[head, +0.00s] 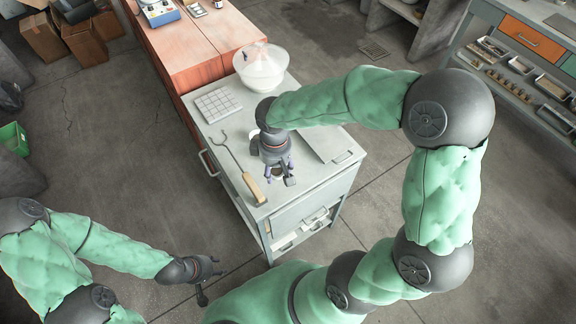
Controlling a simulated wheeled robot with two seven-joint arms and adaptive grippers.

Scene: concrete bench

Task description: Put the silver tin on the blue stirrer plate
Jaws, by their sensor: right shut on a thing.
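The blue stirrer plate (160,12) sits on the orange cabinet top at the upper left, blue with a pale round top. My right gripper (278,178) reaches over the grey bench cabinet, pointing down. It is shut on a small round thing, seemingly the silver tin (277,173), mostly hidden by the fingers. I cannot tell whether the tin touches the bench top. My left gripper (210,280) is open and empty, low over the floor at the lower left, away from both objects.
The grey bench top (217,135) holds a white grid tile (217,104), a clear bowl (262,67) and a wooden-handled fork tool (243,170). A pale round thing (253,135) stands behind my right gripper. The orange cabinet top (195,42) has free room before the stirrer plate.

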